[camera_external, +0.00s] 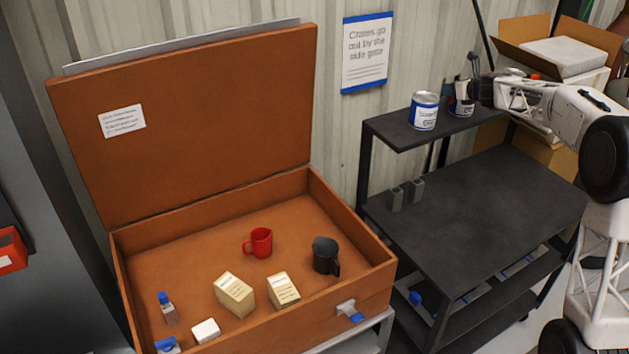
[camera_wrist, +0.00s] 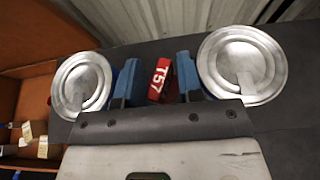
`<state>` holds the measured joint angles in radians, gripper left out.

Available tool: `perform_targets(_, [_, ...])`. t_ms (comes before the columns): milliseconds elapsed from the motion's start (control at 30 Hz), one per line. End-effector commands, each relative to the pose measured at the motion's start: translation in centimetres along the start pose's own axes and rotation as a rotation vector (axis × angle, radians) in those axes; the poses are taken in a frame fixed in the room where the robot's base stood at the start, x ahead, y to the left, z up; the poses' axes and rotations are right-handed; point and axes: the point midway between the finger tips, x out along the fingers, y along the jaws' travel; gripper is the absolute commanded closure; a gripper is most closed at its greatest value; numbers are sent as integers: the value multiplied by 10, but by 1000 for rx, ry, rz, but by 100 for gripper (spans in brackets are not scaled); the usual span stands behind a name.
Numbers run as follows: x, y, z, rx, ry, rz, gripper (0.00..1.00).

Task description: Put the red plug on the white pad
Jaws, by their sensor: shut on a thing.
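The red plug (camera_wrist: 160,80), marked "T57", is between the blue fingers of my gripper (camera_wrist: 155,82) in the wrist view. My gripper is shut on it. In the external view my gripper (camera_external: 463,84) is at the upper shelf, by the right-hand can, and the plug cannot be made out there. I cannot clearly identify the white pad. A small white block (camera_external: 206,331) lies in the front of the orange crate, but I cannot tell whether it is the pad.
Two paint cans (camera_external: 424,111) (camera_external: 461,107) stand on the upper black shelf (camera_external: 395,130), close on either side of my fingers. The lower shelf top (camera_external: 490,205) is mostly clear. The open crate (camera_external: 120,280) holds a red mug (camera_external: 260,243), a dark mug (camera_external: 325,256) and cream boxes (camera_external: 234,295).

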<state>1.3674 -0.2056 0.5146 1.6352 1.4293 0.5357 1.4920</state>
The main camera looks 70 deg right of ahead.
Motion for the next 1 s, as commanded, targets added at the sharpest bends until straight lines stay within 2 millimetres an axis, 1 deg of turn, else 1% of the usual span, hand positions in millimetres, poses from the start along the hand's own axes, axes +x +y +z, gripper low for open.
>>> perform_targets(33, [2, 0, -6, 2, 1, 0, 90])
perform_targets(100, [5, 0, -12, 1, 1, 0, 90])
perform_targets(200, [7, 0, -16, 1, 0, 0, 90])
perform_targets(567, [8, 0, -19, 0, 0, 0, 90])
perform_targets(833, [18, 0, -42, 2, 1, 1, 90])
perform_targets(1000, [20, 0, -50, 1, 0, 0, 90])
